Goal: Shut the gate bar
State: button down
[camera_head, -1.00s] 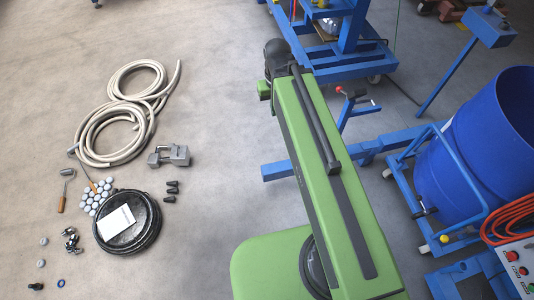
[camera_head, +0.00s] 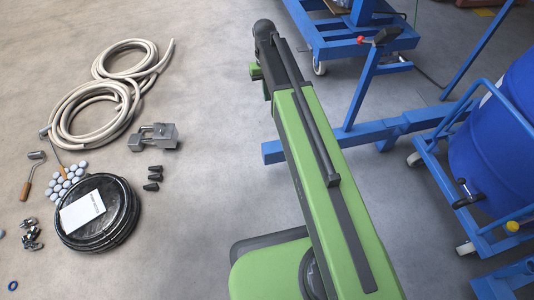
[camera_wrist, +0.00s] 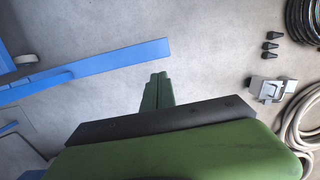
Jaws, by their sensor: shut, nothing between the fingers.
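The gate bar is probably the bent blue tube (camera_head: 511,112) in front of the blue drum (camera_head: 505,145) at the right edge of the head view. I cannot tell whether it is open or shut. A black handle (camera_head: 467,197) and a yellow knob (camera_head: 512,227) sit low on the drum's blue carriage. My gripper shows in the wrist view (camera_wrist: 158,78) with its green fingers together, empty, above bare floor. In the head view only a small green part of it (camera_head: 256,72) shows beside my arm's end, well left of the drum.
A blue floor beam (camera_head: 400,125) with an upright runs between my arm and the carriage; a beam also shows in the wrist view (camera_wrist: 110,62). A blue wheeled frame (camera_head: 350,45) stands behind. Coiled hoses (camera_head: 95,110), a grey block (camera_head: 155,137) and a black coil (camera_head: 95,215) lie left.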

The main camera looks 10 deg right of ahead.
jog(key=w+f+g+b, duration=0.1)
jog(key=w+f+b, duration=0.3)
jog(key=f+b, duration=0.4)
jog(key=w+f+b, duration=0.3)
jog(key=f+b, duration=0.3)
jog(key=f, duration=0.4)
jog(key=s+f+b, duration=0.6)
jog(key=f+b, duration=0.3)
jog(key=shift+s+d+f+b, duration=0.15)
jog(key=shift+d+f+b, duration=0.1)
jog(key=shift+b, duration=0.15)
